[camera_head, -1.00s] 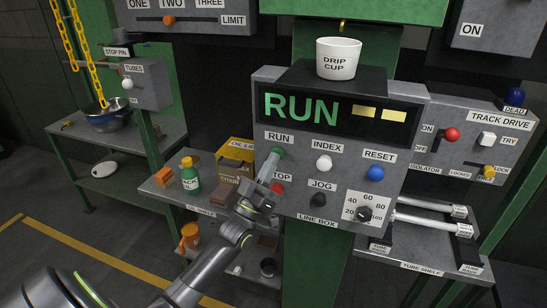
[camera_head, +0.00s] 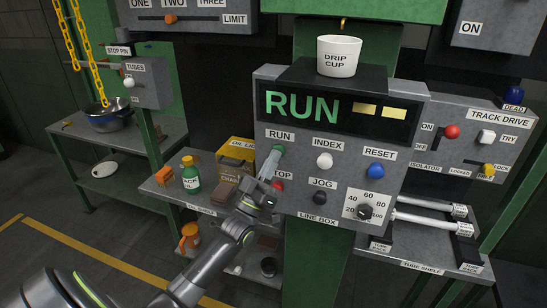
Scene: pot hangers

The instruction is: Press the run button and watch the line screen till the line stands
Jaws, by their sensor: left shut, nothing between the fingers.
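The line box (camera_head: 300,199) is a grey control box in the middle of the view. Its line screen (camera_head: 335,110) shows RUN in green letters with two yellow bars at the right. The green run button (camera_head: 279,149) sits below the screen at the left, under its RUN label. My left gripper (camera_head: 275,158) is shut and empty, its fingertips at the run button and partly over it. I cannot tell whether the tips touch it. The red stop button (camera_head: 277,186) is just below the fingers. My right gripper is out of view.
The white index, blue reset (camera_head: 375,170) and black jog buttons and a dial (camera_head: 364,211) share the panel. A white drip cup (camera_head: 338,56) stands on top. The track drive box (camera_head: 490,125) is at the right. A shelf with a green bottle (camera_head: 190,177) and an oil box lies left.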

